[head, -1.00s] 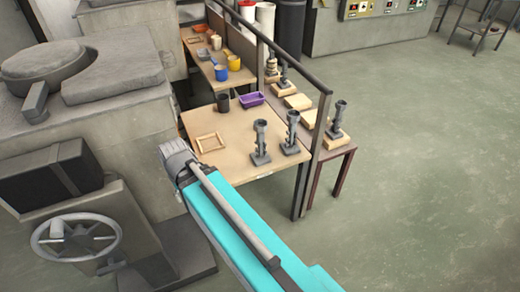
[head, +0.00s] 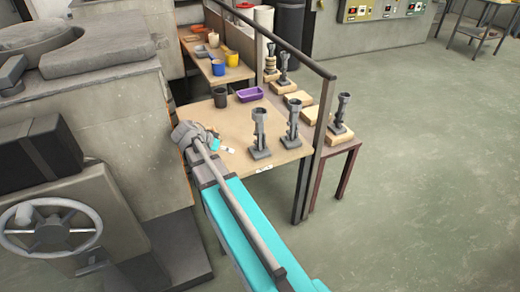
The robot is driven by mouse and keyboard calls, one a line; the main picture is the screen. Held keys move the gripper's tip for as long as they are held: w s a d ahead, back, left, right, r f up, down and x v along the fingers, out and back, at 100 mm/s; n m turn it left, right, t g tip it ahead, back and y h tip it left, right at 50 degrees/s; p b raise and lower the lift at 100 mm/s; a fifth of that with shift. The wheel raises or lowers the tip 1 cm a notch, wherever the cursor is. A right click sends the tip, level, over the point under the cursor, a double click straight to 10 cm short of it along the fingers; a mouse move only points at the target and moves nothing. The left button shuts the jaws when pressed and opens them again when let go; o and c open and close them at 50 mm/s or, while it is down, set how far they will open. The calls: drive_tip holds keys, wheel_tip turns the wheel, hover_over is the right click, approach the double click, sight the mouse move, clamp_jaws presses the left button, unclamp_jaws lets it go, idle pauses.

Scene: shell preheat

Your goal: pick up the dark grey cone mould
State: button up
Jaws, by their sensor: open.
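A dark grey tapered cup (head: 220,97), which looks like the cone mould, stands upright on the near wooden table (head: 190,112), left of a purple tray. My arm reaches in from the bottom, its grey joint over the table's left part. Small teal and white parts of my wrist and gripper (head: 229,150) show just beyond that joint, low over the table. They are in front of the cup and apart from it. Most of my gripper is hidden or too small for its fingers to be made out. Nothing is seen held in it.
The purple tray (head: 249,94) is right of the cup. Grey upright stands (head: 260,133) and (head: 293,125) are near the table's right edge. A dark rail (head: 287,42) runs along the right side. A concrete block (head: 115,115) is close on the left.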

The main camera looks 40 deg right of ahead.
drive_tip(key=w+d+f+m+h+b, duration=0.2)
drive_tip(key=w+d+m+b, duration=0.1)
drive_tip(key=d, duration=0.1)
drive_tip(key=m+g+h+b, duration=0.3)
drive_tip(key=b, duration=0.3)
approach(259, 134)
drive_tip(key=w, duration=0.1)
drive_tip(key=w+a, duration=0.1)
drive_tip(key=w, duration=0.1)
drive_tip(key=shift+a+f, duration=0.3)
drive_tip(key=shift+s+d, duration=0.1)
drive_tip(key=b+x, duration=0.3)
drive_tip(key=x, duration=0.5)
drive_tip(key=shift+s+f+y, duration=0.2)
drive_tip(key=shift+f+y, duration=0.05)
drive_tip(key=shift+y, duration=0.05)
drive_tip(key=shift+d, duration=0.1)
